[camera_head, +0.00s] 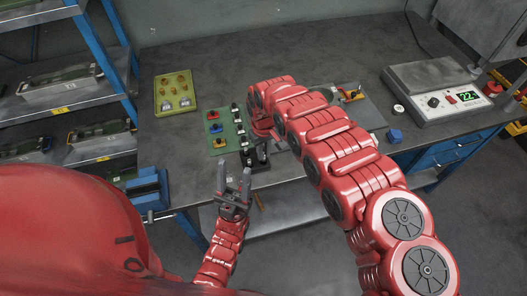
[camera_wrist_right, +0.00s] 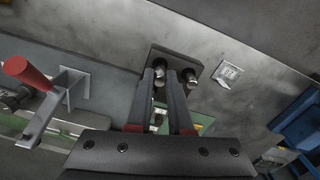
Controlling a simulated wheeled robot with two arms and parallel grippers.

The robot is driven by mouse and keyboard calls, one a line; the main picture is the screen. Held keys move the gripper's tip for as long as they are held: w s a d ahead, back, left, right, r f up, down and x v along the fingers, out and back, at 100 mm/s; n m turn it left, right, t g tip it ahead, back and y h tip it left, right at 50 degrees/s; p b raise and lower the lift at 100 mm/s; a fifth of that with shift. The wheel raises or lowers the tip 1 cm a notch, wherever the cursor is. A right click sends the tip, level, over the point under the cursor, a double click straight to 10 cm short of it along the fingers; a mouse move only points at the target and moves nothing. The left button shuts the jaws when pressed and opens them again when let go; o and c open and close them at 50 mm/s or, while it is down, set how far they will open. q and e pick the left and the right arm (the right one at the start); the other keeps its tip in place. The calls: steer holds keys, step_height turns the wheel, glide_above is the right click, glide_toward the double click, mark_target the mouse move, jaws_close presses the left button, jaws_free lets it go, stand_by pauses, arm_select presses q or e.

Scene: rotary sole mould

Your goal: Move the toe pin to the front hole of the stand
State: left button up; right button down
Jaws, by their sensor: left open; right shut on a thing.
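My right gripper (camera_wrist_right: 167,78) is shut on a metal pin, taken to be the toe pin, which its fingers largely hide. The fingers point at a dark rectangular stand (camera_wrist_right: 174,57). A shiny pin end (camera_wrist_right: 159,74) shows at the left finger, and another shiny pin (camera_wrist_right: 190,79) stands beside the right finger. I cannot tell whether the held pin is in a hole. In the head view the dark stand (camera_head: 262,158) is at the table's front edge, partly hidden by my right arm. My left gripper (camera_head: 234,178) is open and empty, in front of the table edge.
A green board (camera_head: 223,128) with coloured parts lies left of the stand. A yellow tray (camera_head: 174,92) is further back. A scale (camera_head: 430,90) stands at the right. A red-handled clamp (camera_wrist_right: 45,90) shows at the left of the wrist view. A blue vise (camera_head: 148,189) is at the left table edge.

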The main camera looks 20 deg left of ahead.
mark_target(264, 154)
steer(key=shift+f, duration=0.3)
steer(key=shift+f+b, duration=0.35)
steer(key=shift+b, duration=0.2)
steer(key=shift+f+b, duration=0.3)
steer(key=shift+b, duration=0.05)
stand_by(0.3)
steer(key=shift+c, duration=1.4)
jaws_free()
steer(key=shift+r, duration=0.15)
steer(key=shift+r+p, duration=1.9)
steer(key=shift+r, duration=1.5)
